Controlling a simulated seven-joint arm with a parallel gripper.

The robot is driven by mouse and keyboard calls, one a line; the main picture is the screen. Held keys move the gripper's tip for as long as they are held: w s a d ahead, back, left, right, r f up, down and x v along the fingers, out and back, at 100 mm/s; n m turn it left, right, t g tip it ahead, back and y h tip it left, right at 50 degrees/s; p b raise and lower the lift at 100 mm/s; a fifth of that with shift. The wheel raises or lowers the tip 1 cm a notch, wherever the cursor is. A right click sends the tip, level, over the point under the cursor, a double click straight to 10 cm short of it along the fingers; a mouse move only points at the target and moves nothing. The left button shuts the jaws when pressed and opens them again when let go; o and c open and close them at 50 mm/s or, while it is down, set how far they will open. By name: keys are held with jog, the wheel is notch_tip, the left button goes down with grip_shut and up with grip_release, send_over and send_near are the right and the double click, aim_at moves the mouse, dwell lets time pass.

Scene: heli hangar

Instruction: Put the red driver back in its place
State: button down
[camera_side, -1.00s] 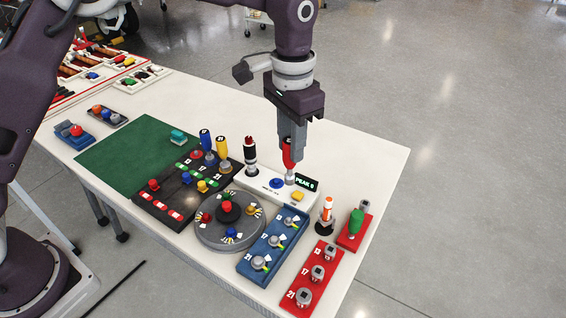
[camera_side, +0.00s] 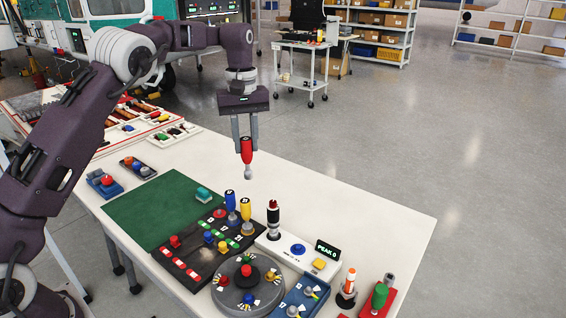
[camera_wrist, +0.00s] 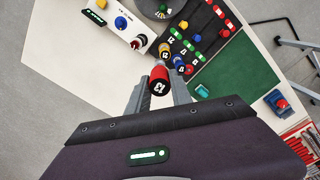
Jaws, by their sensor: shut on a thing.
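My gripper (camera_side: 246,138) is shut on the red driver (camera_side: 247,152) and holds it upright, tip down, in the air near the table's far edge. In the wrist view the driver's red and black numbered cap (camera_wrist: 159,80) shows between my fingers. The dark rack board (camera_side: 190,262) holds a blue driver (camera_side: 231,202) and a yellow driver (camera_side: 245,209), both standing. A red round piece (camera_side: 219,213) sits on the board beside the blue driver; whether it is an empty holder I cannot tell.
A white tester box (camera_side: 281,247) with a display (camera_side: 328,251) and a standing black-and-red tool (camera_side: 273,215) is right of the rack. A grey round turntable (camera_side: 228,295) is in front. A green mat (camera_side: 150,210) lies left.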

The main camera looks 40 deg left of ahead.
jog(key=s+a+n, duration=0.1)
jog(key=a+n, duration=0.7)
jog(key=a, duration=0.5)
notch_tip(320, 180, down, 16)
jog(key=shift+f, duration=0.15)
jog(key=shift+s+f, duration=0.1)
jog(key=shift+f, duration=0.9)
dwell(0.7)
jog(key=c, duration=1.1)
grip_release()
jog(key=shift+r, duration=3.75)
